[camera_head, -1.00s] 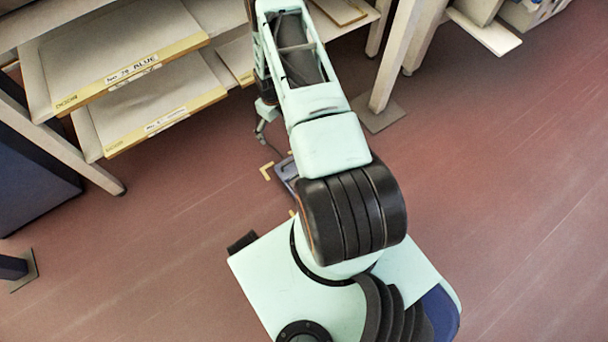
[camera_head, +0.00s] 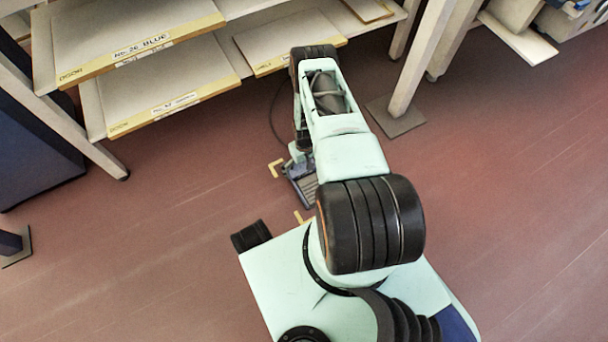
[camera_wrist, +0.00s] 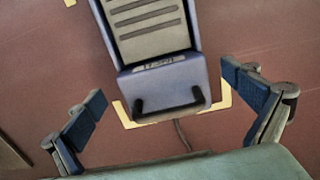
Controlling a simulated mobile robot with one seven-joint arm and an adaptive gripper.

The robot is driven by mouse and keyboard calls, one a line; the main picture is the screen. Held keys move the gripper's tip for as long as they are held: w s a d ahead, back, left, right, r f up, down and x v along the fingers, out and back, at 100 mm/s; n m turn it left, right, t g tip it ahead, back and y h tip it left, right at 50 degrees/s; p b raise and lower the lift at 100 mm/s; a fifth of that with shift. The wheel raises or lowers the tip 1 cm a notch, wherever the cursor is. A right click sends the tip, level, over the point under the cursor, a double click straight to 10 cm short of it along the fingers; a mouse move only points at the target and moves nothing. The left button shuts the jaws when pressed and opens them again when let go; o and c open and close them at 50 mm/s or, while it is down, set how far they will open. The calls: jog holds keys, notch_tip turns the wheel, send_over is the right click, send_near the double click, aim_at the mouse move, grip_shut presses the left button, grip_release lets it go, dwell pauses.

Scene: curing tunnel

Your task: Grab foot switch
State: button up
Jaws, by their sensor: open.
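The foot switch (camera_wrist: 158,85) is a blue-grey pedal with a ribbed grey plate, a small label and dark bars at its near end. In the wrist view it lies on the floor between and ahead of the two blue-padded fingers of my open gripper (camera_wrist: 168,107). Nothing is between the pads. In the head view the foot switch (camera_head: 304,187) shows partly beside my arm, which hides the rest of it. My gripper there is mostly hidden by the arm.
Yellow corner marks (camera_head: 276,168) surround the foot switch on the red floor. A cable (camera_wrist: 183,136) runs from it. Shelves with labelled boards (camera_head: 175,102) stand behind, and a table leg on a foot plate (camera_head: 396,117) stands to the right. Floor at right is clear.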

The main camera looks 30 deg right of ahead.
aim_at(304, 170)
notch_tip(304, 170, down, 4)
jog(key=shift+w+f+b, duration=0.1)
jog(key=shift+f+b, duration=0.1)
jog(key=shift+b, duration=0.7)
jog(key=shift+c, duration=0.3)
jog(key=shift+w+r, duration=0.1)
jog(key=shift+r, duration=0.05)
jog(key=c, duration=1.9)
